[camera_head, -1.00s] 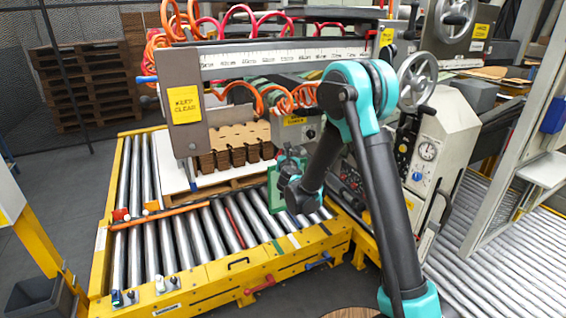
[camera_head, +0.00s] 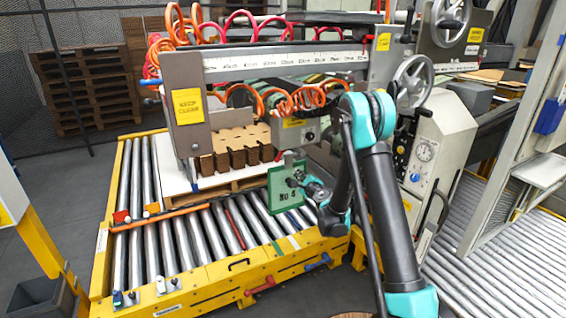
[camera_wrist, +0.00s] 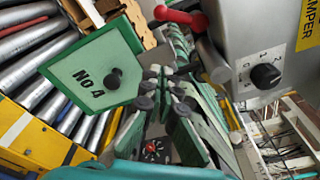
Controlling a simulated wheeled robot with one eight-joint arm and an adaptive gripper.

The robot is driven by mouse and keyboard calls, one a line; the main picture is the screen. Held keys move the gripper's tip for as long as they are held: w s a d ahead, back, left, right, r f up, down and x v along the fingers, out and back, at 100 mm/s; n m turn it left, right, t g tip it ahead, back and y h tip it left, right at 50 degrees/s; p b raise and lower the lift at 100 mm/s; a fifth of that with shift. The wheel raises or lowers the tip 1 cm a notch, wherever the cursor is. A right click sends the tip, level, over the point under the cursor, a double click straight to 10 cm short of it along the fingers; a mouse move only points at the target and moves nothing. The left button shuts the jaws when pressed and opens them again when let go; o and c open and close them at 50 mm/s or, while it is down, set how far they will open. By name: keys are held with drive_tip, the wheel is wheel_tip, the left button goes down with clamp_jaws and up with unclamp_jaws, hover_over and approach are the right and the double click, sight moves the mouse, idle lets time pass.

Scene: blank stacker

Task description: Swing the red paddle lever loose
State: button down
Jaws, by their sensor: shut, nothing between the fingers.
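A red lever (camera_wrist: 180,17) with a rounded end shows at the top of the wrist view, beside a grey box. I take it for the paddle lever; I cannot pick it out in the head view. My gripper (camera_wrist: 163,82) is shut and empty, its fingertips below and left of the lever, apart from it in the picture. In the head view my gripper (camera_head: 298,180) is beside the hanging green No 4 plate (camera_head: 291,193), partly in front of it. The plate (camera_wrist: 88,88) also shows left of my fingers in the wrist view, with a black knob.
The grey box (camera_wrist: 262,45) carries a black dial (camera_wrist: 266,76). A yellow-framed roller bed (camera_head: 215,262) lies below, with red (camera_head: 260,285) and blue (camera_head: 318,262) handles on its front. Cut brown cardboard (camera_head: 238,148) stands behind. A scaled grey beam (camera_head: 290,62) spans above.

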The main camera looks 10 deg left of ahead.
drive_tip(key=w+a+r, duration=0.1)
drive_tip(key=w+a, duration=0.6)
drive_tip(key=shift+r, duration=0.4)
